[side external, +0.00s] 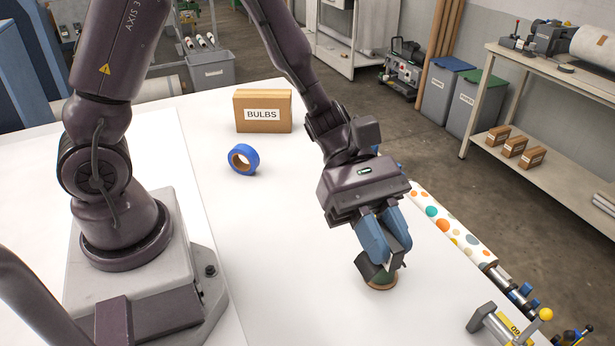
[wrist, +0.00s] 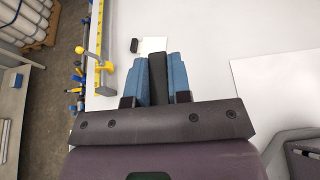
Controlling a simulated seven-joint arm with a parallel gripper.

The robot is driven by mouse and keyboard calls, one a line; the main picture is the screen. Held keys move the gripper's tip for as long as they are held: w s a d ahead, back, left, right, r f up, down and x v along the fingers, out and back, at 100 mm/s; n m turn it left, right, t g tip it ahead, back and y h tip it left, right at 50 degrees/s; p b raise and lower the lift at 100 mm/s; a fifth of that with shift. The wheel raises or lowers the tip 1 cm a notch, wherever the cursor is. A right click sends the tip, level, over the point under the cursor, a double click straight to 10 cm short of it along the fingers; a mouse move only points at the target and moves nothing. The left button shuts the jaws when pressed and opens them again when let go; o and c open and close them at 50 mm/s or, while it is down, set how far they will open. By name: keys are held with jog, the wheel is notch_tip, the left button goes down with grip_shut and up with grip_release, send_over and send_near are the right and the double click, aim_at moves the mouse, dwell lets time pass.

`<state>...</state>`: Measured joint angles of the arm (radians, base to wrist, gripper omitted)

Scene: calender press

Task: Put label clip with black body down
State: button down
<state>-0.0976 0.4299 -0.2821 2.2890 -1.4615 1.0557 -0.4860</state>
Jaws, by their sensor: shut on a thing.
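My gripper (side external: 385,255) points down over the white table, its blue fingers shut on a black piece, the label clip with black body (side external: 368,268). In the wrist view the clip (wrist: 158,78) shows as a dark strip between the blue fingers (wrist: 158,80). A small round green and brown thing (side external: 382,284) shows at the fingertips in the side view, low near the tabletop. I cannot tell whether it belongs to the clip, or whether the clip touches the table.
A BULBS box (side external: 263,111) and blue tape roll (side external: 243,160) stand further back on the white table (side external: 270,270). A dotted roll (side external: 450,225) runs along the edge.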

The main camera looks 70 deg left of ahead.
jog(key=w+a+n+t+y, duration=0.2)
jog(key=w+a+n+t, duration=0.3)
jog(key=a, duration=0.4)
jog(key=w+a+n+t+y, duration=0.1)
jog(key=w+a+n+t, duration=0.35)
jog(key=w+a, duration=0.35)
jog(key=s+a+n+t+y, duration=0.2)
jog(key=a+n+y, duration=0.25)
jog(key=a, duration=0.95)
jog(key=s+a+n+t+y, duration=0.1)
jog(key=a+n+t+y, duration=0.4)
jog(key=a, duration=0.8)
notch_tip(320, 180, down, 16)
jog(key=shift+f+m+g+y, duration=0.25)
jog(key=shift+g+y, duration=0.2)
jog(key=shift+g, duration=0.8)
jog(key=shift+f, duration=1.95)
jog(key=shift+f, duration=0.15)
jog(key=c, duration=1.1)
grip_release()
